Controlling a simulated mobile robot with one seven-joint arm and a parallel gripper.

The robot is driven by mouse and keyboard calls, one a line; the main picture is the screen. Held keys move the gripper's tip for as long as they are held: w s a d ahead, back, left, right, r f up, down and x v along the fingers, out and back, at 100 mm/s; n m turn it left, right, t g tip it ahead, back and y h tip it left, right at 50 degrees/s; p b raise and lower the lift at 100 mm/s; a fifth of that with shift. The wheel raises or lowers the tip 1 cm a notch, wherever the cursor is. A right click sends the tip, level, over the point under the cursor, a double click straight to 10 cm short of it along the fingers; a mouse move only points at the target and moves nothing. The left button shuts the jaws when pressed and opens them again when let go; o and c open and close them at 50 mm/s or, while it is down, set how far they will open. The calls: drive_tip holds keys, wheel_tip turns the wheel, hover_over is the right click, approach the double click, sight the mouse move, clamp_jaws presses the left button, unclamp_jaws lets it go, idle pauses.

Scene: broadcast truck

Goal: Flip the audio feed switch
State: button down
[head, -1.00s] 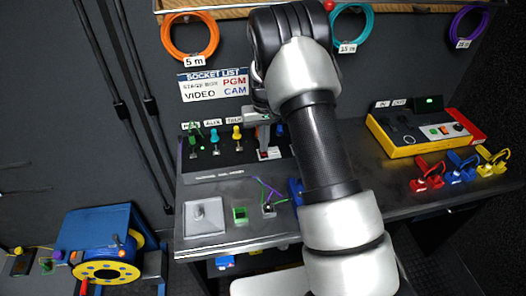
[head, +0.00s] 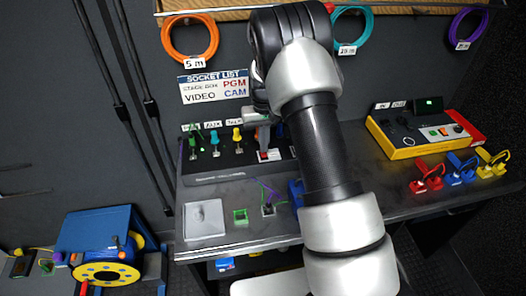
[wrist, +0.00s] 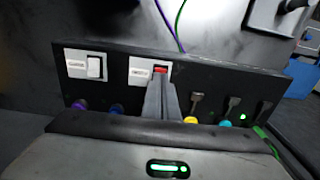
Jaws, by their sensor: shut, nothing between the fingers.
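A dark sloped panel (wrist: 220,87) carries two white switch plates in the wrist view. The left switch (wrist: 85,64) has a white rocker. In the head view, a white and red switch (head: 269,155) shows on the panel (head: 228,169), below my gripper (head: 264,132).
Coloured plugs, including a yellow one (head: 237,136), stand in the panel beside the switches. A grey box (head: 204,218) and a green-framed socket (head: 240,216) sit on the desk in front. A yellow console (head: 415,140) stands to the right. My arm hides the desk's middle.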

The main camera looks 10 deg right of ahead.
drive_tip(key=shift+r+p, duration=1.35)
drive_tip(key=shift+r, duration=1.4)
wheel_tip(320, 180, up, 13)
drive_tip(key=t, duration=0.1)
hover_over(264, 155)
drive_tip(key=s, duration=0.4)
drive_tip(key=s+r+t, duration=0.2)
drive_tip(key=s+r, duration=0.7)
drive_tip(key=r, duration=0.1)
drive_tip(key=s+r+t+p, duration=0.1)
drive_tip(key=s+r, duration=0.3)
drive_tip(key=s, duration=1.5)
drive_tip(key=shift+s+r+t, duration=0.15)
drive_tip(key=shift+s+t, duration=0.2)
drive_tip(key=shift+t, duration=0.45)
